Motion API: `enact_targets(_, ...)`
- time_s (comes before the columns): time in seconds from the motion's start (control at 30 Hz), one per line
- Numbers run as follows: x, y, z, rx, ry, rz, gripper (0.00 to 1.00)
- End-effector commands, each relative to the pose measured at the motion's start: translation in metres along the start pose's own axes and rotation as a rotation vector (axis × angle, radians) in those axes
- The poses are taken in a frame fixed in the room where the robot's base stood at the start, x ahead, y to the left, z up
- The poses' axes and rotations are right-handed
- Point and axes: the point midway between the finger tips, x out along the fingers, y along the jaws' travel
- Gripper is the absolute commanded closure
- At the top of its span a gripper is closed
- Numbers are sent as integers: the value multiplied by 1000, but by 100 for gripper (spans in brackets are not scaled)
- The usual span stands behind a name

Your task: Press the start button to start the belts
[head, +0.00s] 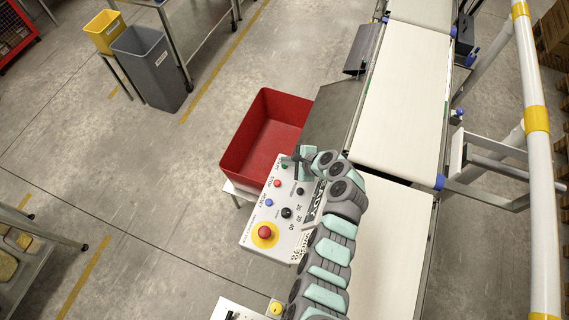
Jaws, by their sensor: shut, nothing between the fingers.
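The control panel (254,216) is a light plate with several buttons and knobs beside the belt. Its upper end lies next to my gripper (290,161), which is shut and empty. The start button, at that upper end near the fingertips, cannot be made out clearly; my gripper seems to cover part of that area. I cannot tell whether the fingers touch it. Below it are a red stop button (277,183), a blue reset button (269,203), and a red emergency stop (264,232) on a yellow ring. Two black knobs (286,213) sit to the right.
A red bin (232,154) stands just above the panel. White belts (405,95) run along the right, with my arm lying partly over the lower one. A white and yellow post (540,170) stands at far right. Grey (150,65) and yellow (105,30) bins stand upper left.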

Motion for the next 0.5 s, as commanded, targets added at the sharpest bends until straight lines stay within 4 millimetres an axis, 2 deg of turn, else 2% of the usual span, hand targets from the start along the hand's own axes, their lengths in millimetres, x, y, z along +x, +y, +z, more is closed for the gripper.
enact_targets(0.5, 6, 5, -4, 1, 0, 1, 100)
